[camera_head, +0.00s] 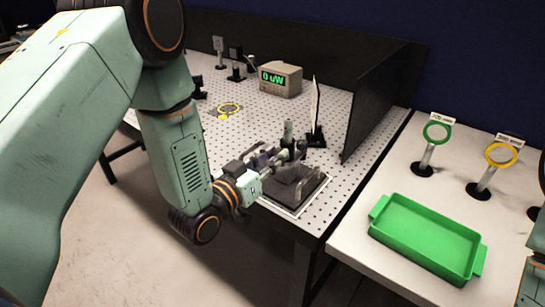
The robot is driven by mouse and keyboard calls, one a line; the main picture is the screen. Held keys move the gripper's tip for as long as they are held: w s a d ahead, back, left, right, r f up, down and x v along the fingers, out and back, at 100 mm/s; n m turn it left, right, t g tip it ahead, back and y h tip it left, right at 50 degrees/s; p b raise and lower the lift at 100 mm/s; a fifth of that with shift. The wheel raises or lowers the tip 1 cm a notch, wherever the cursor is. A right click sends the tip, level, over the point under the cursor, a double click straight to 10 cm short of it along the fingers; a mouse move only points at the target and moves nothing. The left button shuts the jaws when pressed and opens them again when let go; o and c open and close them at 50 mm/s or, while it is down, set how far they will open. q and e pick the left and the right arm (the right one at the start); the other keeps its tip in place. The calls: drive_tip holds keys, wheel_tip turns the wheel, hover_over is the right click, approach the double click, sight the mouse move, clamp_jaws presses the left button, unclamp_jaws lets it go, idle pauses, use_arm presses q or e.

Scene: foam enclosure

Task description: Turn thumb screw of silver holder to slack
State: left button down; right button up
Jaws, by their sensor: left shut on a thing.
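The silver holder (288,130) stands upright on the perforated optical table, near its front right corner. My left gripper (298,151) reaches in from the left and is shut at the holder's side, on its thumb screw. The thumb screw is hidden between the fingertips, so its turn cannot be seen. My right gripper is out of view; only a bit of my right arm shows at the right edge.
A black panel (375,100) and an upright card (315,105) stand close behind. A meter (281,79) reads 0 uW. A yellow ring (229,110) lies on the table. A green tray (425,236) and ring holders (437,133) occupy the right table.

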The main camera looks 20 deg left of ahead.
use_arm(q)
drive_tip(key=n, duration=0.5)
drive_tip(key=shift+f, duration=0.1)
drive_tip(key=n+p, duration=0.1)
drive_tip(key=n, duration=0.3)
drive_tip(key=shift+n, duration=0.4)
drive_tip(key=n, duration=0.5)
drive_tip(key=shift+n+p, duration=0.45)
drive_tip(key=shift+n, duration=1.95)
drive_tip(key=c, duration=1.1)
unclamp_jaws()
